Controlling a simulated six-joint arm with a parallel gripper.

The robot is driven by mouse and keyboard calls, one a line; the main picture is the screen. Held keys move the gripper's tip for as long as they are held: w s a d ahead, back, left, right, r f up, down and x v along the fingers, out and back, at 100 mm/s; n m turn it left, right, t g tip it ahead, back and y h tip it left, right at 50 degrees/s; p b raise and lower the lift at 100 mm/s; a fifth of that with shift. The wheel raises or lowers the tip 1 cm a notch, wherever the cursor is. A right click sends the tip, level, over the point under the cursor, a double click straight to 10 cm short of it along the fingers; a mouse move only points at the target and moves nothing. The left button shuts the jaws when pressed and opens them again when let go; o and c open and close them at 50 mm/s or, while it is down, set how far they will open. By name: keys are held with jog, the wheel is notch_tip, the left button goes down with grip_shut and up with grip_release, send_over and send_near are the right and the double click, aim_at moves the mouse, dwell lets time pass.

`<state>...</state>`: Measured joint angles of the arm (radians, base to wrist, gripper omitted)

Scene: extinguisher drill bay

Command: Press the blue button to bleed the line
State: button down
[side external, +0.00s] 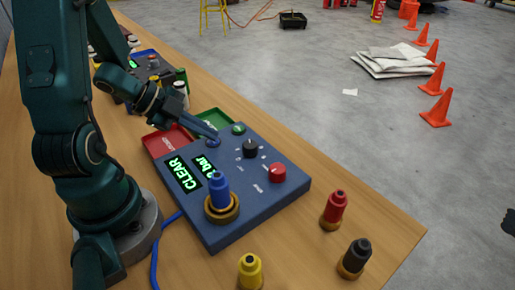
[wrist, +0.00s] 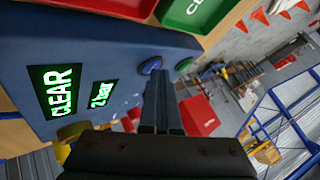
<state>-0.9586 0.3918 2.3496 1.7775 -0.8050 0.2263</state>
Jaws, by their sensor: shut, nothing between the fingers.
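The blue button (side external: 213,143) sits near the far edge of a blue control box (side external: 245,205). In the wrist view the blue button (wrist: 150,65) shows just beyond my fingertips, beside a green button (wrist: 184,65). My gripper (side external: 213,135) is shut and empty, its tips right at the blue button. I cannot tell whether they touch it. The box's displays read "CLEAR" (wrist: 62,90) and "2 bar" (wrist: 103,93). The green button (side external: 238,129) lies to the right of my fingertips in the side view.
A black knob (side external: 250,148), a red knob (side external: 277,172) and a blue plug (side external: 219,190) stand on the box. Red (side external: 168,140) and green (side external: 212,121) trays adjoin it. Red (side external: 335,208), black (side external: 355,257) and yellow (side external: 250,270) plugs stand on the table.

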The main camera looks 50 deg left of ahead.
aim_at(208, 142)
jog(key=shift+r, duration=0.9)
jog(key=shift+r, duration=2.5)
jog(key=shift+d, duration=0.1)
